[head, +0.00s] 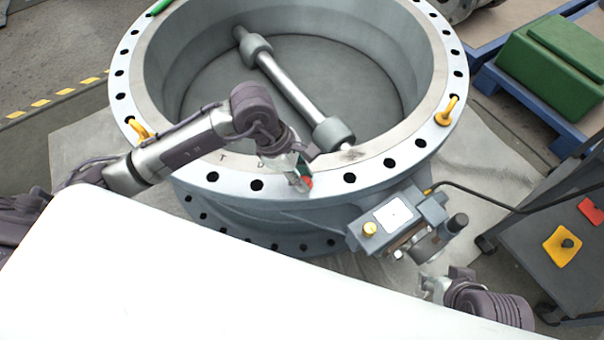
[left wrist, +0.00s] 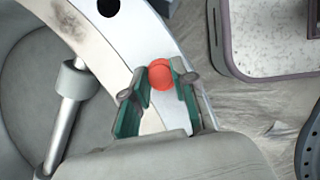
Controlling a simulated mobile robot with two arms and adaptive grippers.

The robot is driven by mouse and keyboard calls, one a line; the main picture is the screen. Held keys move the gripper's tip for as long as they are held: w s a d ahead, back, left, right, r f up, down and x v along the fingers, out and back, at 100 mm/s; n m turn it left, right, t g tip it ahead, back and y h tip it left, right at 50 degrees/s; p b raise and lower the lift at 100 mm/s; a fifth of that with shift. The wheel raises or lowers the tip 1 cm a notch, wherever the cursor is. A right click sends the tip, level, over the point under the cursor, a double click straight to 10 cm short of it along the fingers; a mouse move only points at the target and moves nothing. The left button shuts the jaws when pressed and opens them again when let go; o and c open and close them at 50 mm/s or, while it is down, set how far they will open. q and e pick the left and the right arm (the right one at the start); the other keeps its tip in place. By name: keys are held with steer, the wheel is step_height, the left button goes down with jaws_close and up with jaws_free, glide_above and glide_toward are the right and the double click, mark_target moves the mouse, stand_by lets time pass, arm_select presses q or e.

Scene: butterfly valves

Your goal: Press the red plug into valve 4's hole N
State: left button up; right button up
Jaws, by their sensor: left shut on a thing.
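The large grey valve (head: 205,178) lies with its ring flange facing up, dark bolt holes all round it. My left gripper (head: 303,183) is over the near part of this flange. It is shut on the red plug (head: 308,182), which is partly hidden by the fingers. In the left wrist view the round red plug (left wrist: 162,76) sits between the green-padded fingertips, over the flange face. I cannot tell whether it touches the flange, and no hole shows beneath it. No valve number or letter N is readable. My right gripper (head: 433,287) is low at the right, its jaws too small to judge.
Yellow eyebolts (head: 447,110) stand on the flange at both sides. A grey actuator box (head: 395,215) juts from the valve's near right side. A dark cart (head: 535,245) and a green box (head: 555,62) stand to the right. A shaft (head: 285,80) crosses the bore.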

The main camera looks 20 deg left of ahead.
arm_select(q)
steer(key=shift+f, duration=0.25)
steer(key=o, duration=1.4)
steer(key=shift+c, duration=0.2)
arm_select(e)
steer(key=shift+w+a+r+t, duration=0.1)
steer(key=shift+w+a+t, duration=0.15)
steer(key=shift+w, duration=0.3)
steer(key=shift+d, duration=0.1)
